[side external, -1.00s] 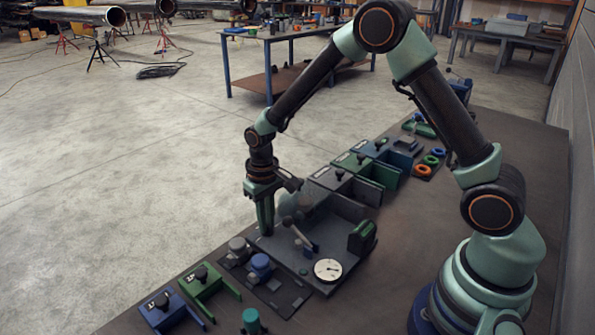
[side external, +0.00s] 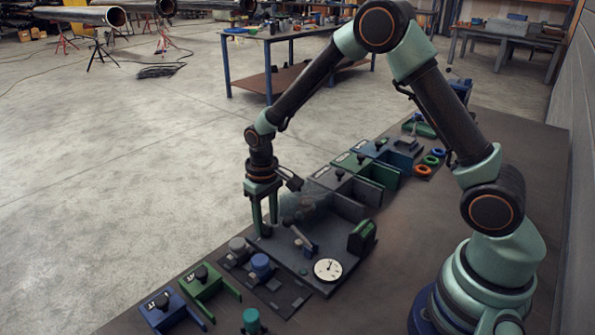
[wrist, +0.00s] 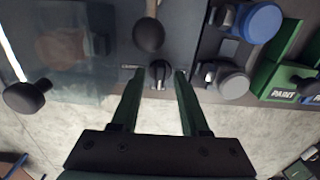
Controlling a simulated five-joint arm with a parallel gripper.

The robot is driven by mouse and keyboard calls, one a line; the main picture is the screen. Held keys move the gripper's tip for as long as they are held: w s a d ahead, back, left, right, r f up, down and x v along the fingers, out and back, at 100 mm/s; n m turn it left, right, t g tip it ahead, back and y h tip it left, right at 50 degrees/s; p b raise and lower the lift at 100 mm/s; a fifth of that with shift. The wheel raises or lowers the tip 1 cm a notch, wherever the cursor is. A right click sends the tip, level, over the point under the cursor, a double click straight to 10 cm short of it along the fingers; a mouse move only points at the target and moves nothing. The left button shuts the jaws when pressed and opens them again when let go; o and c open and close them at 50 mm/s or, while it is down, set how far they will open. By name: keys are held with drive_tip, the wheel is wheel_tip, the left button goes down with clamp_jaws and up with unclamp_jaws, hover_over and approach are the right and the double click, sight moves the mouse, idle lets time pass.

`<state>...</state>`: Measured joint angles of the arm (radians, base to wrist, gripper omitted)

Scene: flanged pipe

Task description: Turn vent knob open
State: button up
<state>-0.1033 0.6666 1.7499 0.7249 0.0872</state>
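The small dark vent knob (wrist: 160,73) sits near the edge of the grey panel (wrist: 190,30) in the wrist view. My gripper (wrist: 157,76) is open, with one green finger on each side of the knob and a small gap visible. In the side view my gripper (side external: 268,231) points straight down at the panel's far left corner, its two fingers apart; the knob is mostly hidden there. A white round gauge (side external: 327,270) lies on the panel's near corner, its needle pointing upward.
A lever with a dark ball end (wrist: 148,35) stands close to the knob. Another black ball handle (wrist: 25,97) is at left. A blue cap (wrist: 260,22) and a grey cap (wrist: 232,82) stand to the right. Green and blue holders (side external: 204,280) line the bench edge.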

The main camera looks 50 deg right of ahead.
sight(266, 223)
wheel_tip(266, 223, up, 12)
idle(0.6)
drive_tip(key=shift+r, duration=0.15)
drive_tip(key=s+d+r+t, duration=0.2)
drive_tip(key=s+r, duration=0.3)
drive_tip(key=s, duration=0.2)
drive_tip(key=s+d+r+t, duration=0.2)
drive_tip(key=s+r, duration=0.3)
drive_tip(key=s, duration=0.3)
drive_tip(key=shift+d+t, duration=0.25)
drive_tip(key=shift+t, duration=0.55)
drive_tip(key=shift+o, duration=0.3)
